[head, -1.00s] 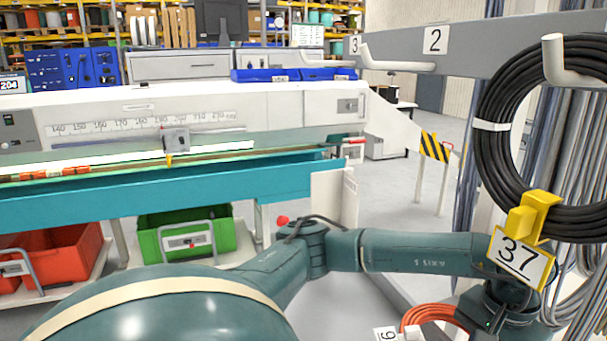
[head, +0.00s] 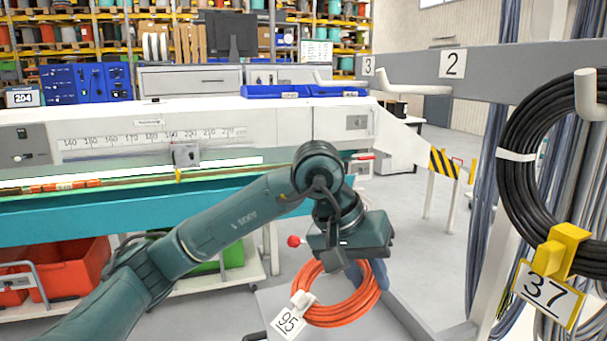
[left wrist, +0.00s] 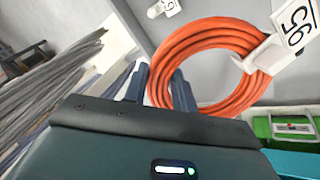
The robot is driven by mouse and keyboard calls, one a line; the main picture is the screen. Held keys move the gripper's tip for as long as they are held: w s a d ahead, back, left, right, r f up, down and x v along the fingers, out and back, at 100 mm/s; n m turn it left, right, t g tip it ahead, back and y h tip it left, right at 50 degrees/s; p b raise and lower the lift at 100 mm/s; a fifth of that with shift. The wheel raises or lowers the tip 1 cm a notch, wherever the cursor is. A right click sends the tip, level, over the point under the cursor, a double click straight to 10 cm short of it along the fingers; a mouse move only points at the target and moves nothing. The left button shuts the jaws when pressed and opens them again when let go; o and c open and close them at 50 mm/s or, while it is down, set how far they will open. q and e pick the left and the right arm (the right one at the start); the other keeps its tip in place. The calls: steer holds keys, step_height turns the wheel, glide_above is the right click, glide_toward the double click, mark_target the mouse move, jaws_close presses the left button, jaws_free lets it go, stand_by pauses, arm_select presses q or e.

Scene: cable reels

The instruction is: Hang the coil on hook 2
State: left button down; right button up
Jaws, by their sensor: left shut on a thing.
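The orange coil (head: 343,305) with a white tag marked 95 (head: 289,320) is held by my left gripper (head: 362,272), whose fingers close on its upper side. In the left wrist view the coil (left wrist: 225,35) passes between the two fingers (left wrist: 160,92). In the head view it hangs below the gripper, low in the middle. Hook 2 (head: 418,89) is a bare white peg below the number 2 label (head: 452,63) on the grey rail. The coil is apart from it, lower and to the left. My right gripper is out of view.
A black coil (head: 515,190) with a yellow clip and tag 37 (head: 546,290) hangs on the peg to the right. Hook 3's peg (head: 340,82) is bare. A teal-fronted bench machine (head: 90,220) stands to the left. A striped barrier (head: 444,163) stands behind.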

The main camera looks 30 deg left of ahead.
arm_select(q)
steer(key=s+a+r+t+h+p, duration=0.1)
steer(key=s+a+r+t+h, duration=0.2)
steer(key=r, duration=0.7)
steer(key=s+r+n+t+h, duration=0.1)
steer(key=s+r+t+h, duration=0.2)
steer(key=r, duration=0.7)
steer(key=s+a+r+t+h+p, duration=0.15)
steer(key=r+t, duration=0.35)
steer(key=r, duration=0.6)
steer(key=w+d+f+p, duration=0.2)
steer(key=w+d+f, duration=0.1)
steer(key=w+d, duration=0.4)
steer(key=shift+w+d+f, duration=0.15)
steer(key=shift+w+d, duration=0.15)
steer(key=shift+w, duration=0.85)
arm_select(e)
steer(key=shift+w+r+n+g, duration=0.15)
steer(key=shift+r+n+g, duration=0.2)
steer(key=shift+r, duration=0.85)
arm_select(q)
steer(key=shift+c, duration=2.1)
jaws_free()
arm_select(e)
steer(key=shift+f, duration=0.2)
